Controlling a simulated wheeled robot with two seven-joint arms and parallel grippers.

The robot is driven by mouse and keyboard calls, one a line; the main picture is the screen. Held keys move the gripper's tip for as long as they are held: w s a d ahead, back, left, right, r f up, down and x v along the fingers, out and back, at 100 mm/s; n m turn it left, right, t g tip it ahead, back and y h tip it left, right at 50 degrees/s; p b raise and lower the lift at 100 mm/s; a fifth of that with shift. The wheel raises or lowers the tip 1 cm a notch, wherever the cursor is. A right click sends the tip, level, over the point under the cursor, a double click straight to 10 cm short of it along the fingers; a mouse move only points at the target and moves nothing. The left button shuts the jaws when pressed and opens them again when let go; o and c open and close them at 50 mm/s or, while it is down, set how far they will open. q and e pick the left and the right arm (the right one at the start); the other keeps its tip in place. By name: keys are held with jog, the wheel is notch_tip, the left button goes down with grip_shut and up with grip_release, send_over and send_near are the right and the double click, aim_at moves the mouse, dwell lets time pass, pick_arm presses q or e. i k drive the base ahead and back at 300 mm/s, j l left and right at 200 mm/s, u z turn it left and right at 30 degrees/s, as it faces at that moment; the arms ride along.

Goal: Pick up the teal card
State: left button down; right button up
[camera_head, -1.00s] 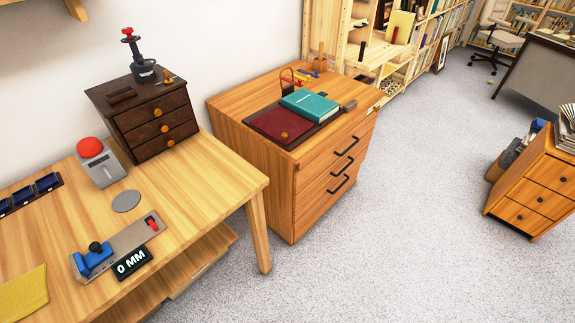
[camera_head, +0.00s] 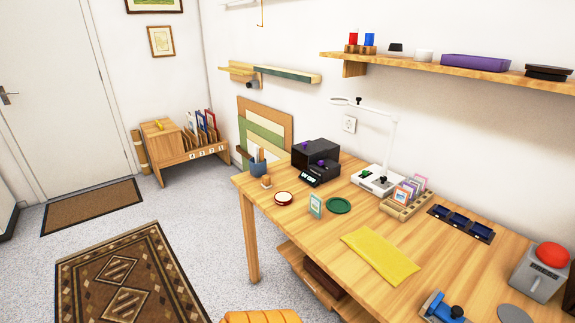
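A small card with a teal border (camera_head: 315,205) stands upright near the left end of the wooden worktable (camera_head: 300,225), in front of a round green mat (camera_head: 339,206). Several more small framed cards (camera_head: 403,194) stand in a slotted wooden rack (camera_head: 396,207) to its right; their colours are hard to tell apart at this size. Neither of my grippers is in view.
A yellow cloth (camera_head: 380,256) lies at the table's front. Patterned rug (camera_head: 125,280) on the floor at left.

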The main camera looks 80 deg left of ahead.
aim_at(315, 206)
jog(key=u, duration=2.2)
jog(key=i+j+z, duration=0.1)
